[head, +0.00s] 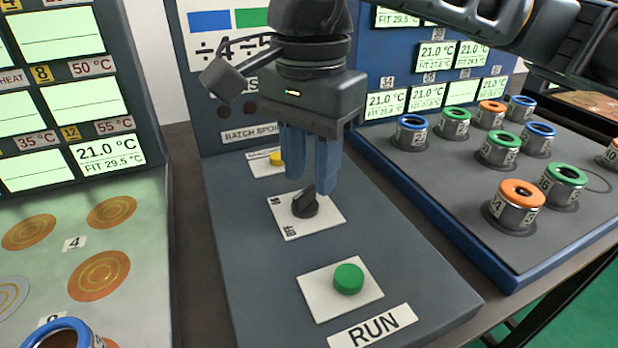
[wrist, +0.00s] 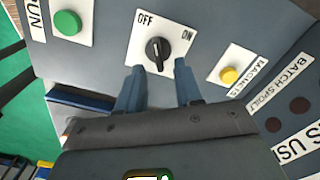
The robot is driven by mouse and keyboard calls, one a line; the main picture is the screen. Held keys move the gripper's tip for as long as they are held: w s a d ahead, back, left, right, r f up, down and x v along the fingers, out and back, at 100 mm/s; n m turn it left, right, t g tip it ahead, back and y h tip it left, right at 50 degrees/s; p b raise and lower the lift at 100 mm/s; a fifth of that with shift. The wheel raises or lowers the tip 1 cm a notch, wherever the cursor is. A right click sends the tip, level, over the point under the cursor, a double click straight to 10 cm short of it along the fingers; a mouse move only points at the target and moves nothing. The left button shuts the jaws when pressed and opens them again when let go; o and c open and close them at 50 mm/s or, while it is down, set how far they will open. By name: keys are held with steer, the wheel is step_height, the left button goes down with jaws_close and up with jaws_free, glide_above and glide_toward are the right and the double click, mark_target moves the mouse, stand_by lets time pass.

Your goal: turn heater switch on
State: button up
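A black rotary knob (head: 305,205) sits on a white plate (head: 322,224) on the grey console. The plate is marked OFF and ON; no heater label is readable on it. In the wrist view the knob (wrist: 158,50) has OFF at its upper left and ON at its right. Its bar stands roughly upright in that view; I cannot tell which mark it is set to. My gripper (head: 309,194) is open, pointing down over the knob. Its two blue fingertips (wrist: 159,67) are apart, either side of the knob's near edge, with gaps showing. Contact is not visible.
A green RUN button (head: 348,279) is in front of the knob and a yellow button (head: 276,158) behind it, partly hidden by my gripper. A tray (head: 440,172) with several ringed metal cans stands at the right. A panel with temperature displays (head: 108,152) is at the left.

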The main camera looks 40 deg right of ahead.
steer(key=shift+f, duration=0.95)
steer(key=shift+c, duration=0.2)
jaws_close()
